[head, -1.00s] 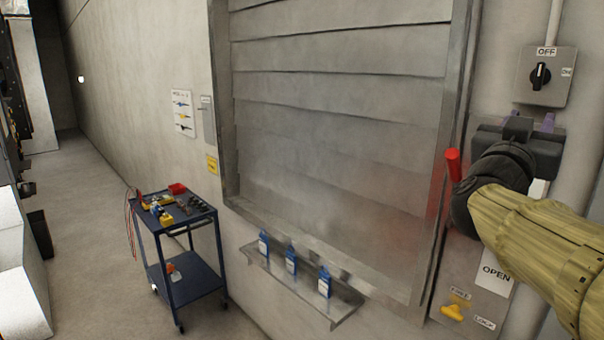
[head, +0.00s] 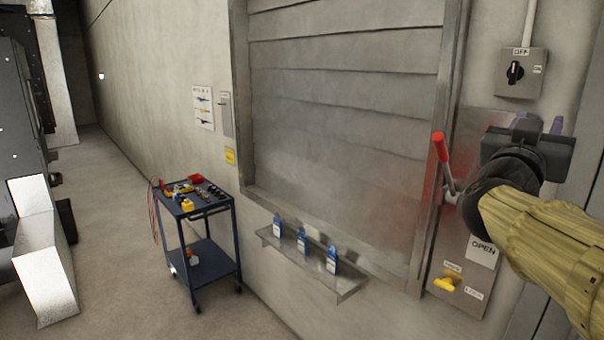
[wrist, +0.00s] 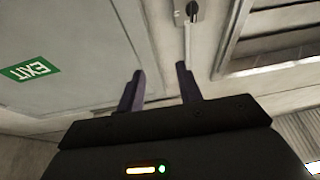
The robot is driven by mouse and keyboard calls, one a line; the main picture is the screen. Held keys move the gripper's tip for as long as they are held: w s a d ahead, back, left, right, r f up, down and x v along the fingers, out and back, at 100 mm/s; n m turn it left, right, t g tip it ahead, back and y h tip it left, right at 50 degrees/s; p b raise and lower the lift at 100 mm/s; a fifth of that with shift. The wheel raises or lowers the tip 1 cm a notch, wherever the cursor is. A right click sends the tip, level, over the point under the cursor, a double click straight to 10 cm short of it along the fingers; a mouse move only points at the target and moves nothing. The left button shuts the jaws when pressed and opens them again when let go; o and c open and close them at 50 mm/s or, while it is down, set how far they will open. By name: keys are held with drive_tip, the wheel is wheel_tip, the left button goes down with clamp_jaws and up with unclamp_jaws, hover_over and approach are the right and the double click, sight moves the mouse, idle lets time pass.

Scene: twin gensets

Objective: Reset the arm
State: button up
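My arm reaches in from the right edge of the head view, with its yellowish sleeve and dark wrist. My gripper (head: 538,122) is at its end, in front of the wall panel and below the OFF switch (head: 521,73). In the wrist view my gripper (wrist: 160,72) shows two purple fingers standing apart with nothing between them. It is open and empty. A red-handled lever (head: 440,148) stands beside the louvre frame, just left of my wrist in the picture. I cannot tell the depth between them.
A louvred shutter (head: 340,110) fills the middle wall. Below it a narrow shelf (head: 345,290) holds three blue bottles. A blue cart (head: 213,240) with tools stands left. Clear floor (head: 120,260) lies beyond it. The wrist view shows an EXIT sign (wrist: 30,69).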

drive_tip(key=w+a+f+n+t+y, duration=0.1)
drive_tip(key=w+a+f+n+y, duration=0.25)
drive_tip(key=f, duration=0.25)
drive_tip(key=w+a+f+n+t+y, duration=0.1)
drive_tip(key=w+a+f+n+y, duration=0.1)
drive_tip(key=w+a+f+y, duration=0.3)
drive_tip(key=s+a+f+n+g+y, duration=0.1)
drive_tip(key=a+f+g+y, duration=0.15)
drive_tip(key=f, duration=0.65)
drive_tip(key=s+a+f+n+g+y, duration=0.1)
drive_tip(key=a+f+n+g+y, duration=0.2)
drive_tip(key=f, duration=0.6)
drive_tip(key=s+a+f+g+y, duration=0.1)
drive_tip(key=s+a+f+g, duration=0.2)
drive_tip(key=s+f, duration=0.5)
drive_tip(key=s+a+f+g+y, duration=0.1)
drive_tip(key=s+a+f+g, duration=0.3)
drive_tip(key=f, duration=0.7)
drive_tip(key=s+g, duration=0.2)
drive_tip(key=s, duration=0.2)
drive_tip(key=shift+s+a, duration=0.15)
drive_tip(key=shift+s, duration=0.2)
drive_tip(key=shift+f, duration=0.1)
